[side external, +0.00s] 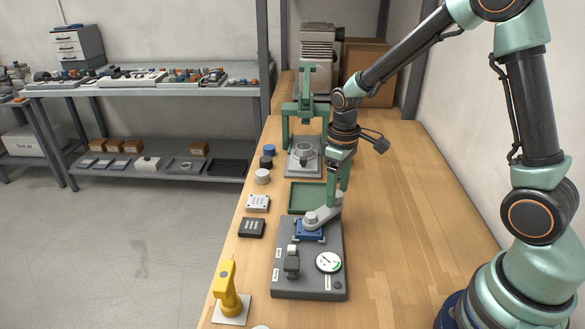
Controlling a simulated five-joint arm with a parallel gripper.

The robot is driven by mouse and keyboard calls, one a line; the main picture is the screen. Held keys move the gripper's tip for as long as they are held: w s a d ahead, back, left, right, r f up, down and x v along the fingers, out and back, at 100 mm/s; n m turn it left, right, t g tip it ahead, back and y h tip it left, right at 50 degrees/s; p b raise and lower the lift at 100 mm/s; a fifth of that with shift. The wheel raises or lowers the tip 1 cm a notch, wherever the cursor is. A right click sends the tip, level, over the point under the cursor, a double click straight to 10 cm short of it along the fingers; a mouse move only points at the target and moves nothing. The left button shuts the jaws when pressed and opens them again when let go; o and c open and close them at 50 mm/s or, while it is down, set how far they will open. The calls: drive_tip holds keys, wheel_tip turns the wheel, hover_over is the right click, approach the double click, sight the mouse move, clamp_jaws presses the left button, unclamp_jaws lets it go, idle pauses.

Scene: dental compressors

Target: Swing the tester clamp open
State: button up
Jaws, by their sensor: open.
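The tester (308,285) is a dark grey base on the wooden bench, with a round white gauge (329,262) and a small upright black and grey fitting (292,262) on it. A blue block (309,234) sits at its far end. The tester clamp (319,218) is a light grey arm lying across the top of the blue block. My gripper (335,203) points down at the clamp's right end, with its green fingers open. I cannot tell whether the fingers touch the clamp.
A green tray (306,196) lies just behind the tester, and a green press (304,120) stands farther back. A yellow stand (228,292) is at the front left. Small parts, including a black block (252,227), line the left edge. The bench's right side is clear.

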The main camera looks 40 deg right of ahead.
clamp_jaws()
drive_tip(key=shift+r, duration=0.1)
idle(1.2)
